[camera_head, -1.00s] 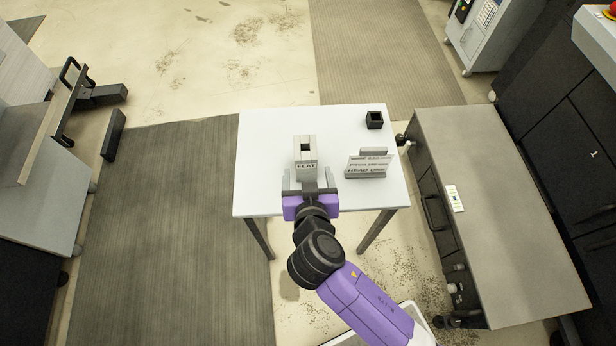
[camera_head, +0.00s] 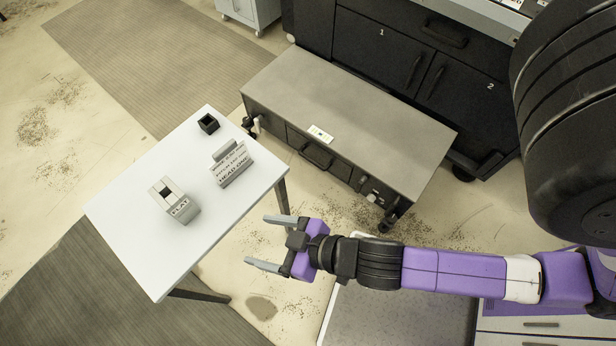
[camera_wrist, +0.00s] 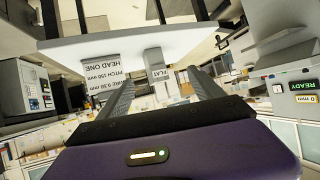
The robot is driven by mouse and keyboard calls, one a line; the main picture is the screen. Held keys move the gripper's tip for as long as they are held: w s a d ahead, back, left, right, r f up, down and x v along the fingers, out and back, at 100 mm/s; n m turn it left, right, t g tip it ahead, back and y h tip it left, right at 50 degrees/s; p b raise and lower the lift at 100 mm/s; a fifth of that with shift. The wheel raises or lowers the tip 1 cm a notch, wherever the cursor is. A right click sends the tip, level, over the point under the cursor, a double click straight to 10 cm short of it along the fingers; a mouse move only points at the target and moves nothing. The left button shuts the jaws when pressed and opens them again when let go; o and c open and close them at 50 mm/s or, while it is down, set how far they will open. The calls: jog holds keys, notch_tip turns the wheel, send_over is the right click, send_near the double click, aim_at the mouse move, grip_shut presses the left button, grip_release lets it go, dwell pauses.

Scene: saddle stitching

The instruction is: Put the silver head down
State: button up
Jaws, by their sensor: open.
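The silver head, a light grey block labelled FLAT (camera_head: 177,203), stands on the white table (camera_head: 140,240) towards its front left. It also shows in the wrist view (camera_wrist: 157,65), upside down. My gripper (camera_head: 264,242) is open and empty. It is off the table's right edge, apart from the block, with its fingers pointing towards the table. A sign block labelled HEAD ONE (camera_head: 231,165) stands on the table behind and to the right of the FLAT block.
A small black open box (camera_head: 208,123) stands at the table's far corner. A long grey cabinet (camera_head: 350,100) stands to the right of the table. A pale-rimmed dark surface (camera_head: 390,315) lies below my arm.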

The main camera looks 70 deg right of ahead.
jog(key=s+d+r+t, duration=0.2)
jog(key=s+d+r, duration=0.2)
jog(key=s+r, duration=0.6)
notch_tip(320, 180, up, 4)
jog(key=shift+s+f+t, duration=0.1)
jog(key=shift+s+t, duration=0.3)
